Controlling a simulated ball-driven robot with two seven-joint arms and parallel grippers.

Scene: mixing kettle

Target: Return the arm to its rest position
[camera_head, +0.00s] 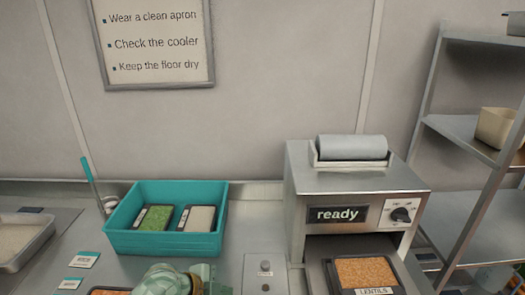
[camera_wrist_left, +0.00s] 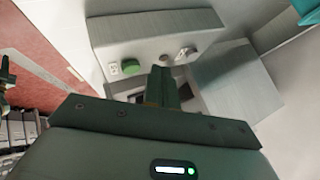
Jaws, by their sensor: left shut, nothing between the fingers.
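My left gripper (camera_wrist_left: 163,82) shows in the left wrist view, its fingers pressed together with nothing between them. The fingertips point at a grey metal housing (camera_wrist_left: 205,38) with a green round button (camera_wrist_left: 131,67) and knobs. I cannot tell whether they touch it. In the head view, a rounded green part of my arm is at the bottom edge, mostly cut off, and no fingers can be made out there. My right gripper is not seen.
A teal bin (camera_head: 165,243) holds two small food trays. A metal machine (camera_head: 345,180) reading "ready" stands to the right, with a lentils tray (camera_head: 368,272) in its opening. A metal shelf rack (camera_head: 440,100) is at far right. A shallow pan (camera_head: 20,240) is at far left.

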